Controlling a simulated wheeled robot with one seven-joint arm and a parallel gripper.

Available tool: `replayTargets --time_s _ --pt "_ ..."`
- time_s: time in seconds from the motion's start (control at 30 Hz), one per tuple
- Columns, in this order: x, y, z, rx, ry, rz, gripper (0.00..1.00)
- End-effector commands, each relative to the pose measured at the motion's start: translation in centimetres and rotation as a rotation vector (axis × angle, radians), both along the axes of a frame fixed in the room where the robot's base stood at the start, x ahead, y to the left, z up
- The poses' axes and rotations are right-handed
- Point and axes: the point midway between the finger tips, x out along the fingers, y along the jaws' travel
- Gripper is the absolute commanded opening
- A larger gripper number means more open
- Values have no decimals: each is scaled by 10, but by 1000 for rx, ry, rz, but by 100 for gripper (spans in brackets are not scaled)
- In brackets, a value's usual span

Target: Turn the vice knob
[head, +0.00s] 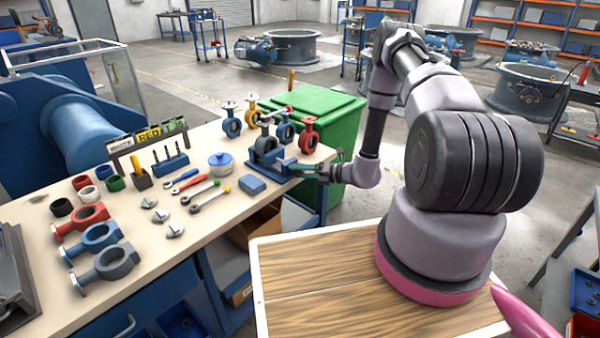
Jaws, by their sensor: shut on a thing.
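The blue vice (266,153) stands on the workbench near its right end, with a butterfly valve just behind it. My gripper (318,173) is at the right side of the vice, reaching in from the right at the bench edge. Its fingers are closed at the vice's near-right end, where the vice knob sits. The knob is small and mostly hidden by the fingers, so its turn angle cannot be made out.
The workbench (190,250) holds several tools, a blue-lidded pot (221,164), coloured rings and valve bodies to the left. Several butterfly valves stand behind the vice. A green bin (328,108) stands close behind my gripper. A wooden-topped surface (330,290) lies in front.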

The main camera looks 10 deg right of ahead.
Motion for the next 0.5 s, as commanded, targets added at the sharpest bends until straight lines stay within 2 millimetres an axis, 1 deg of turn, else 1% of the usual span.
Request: replayTargets --time_s 0.5 --pt "-1 0 -2 -398 -283 3 8"
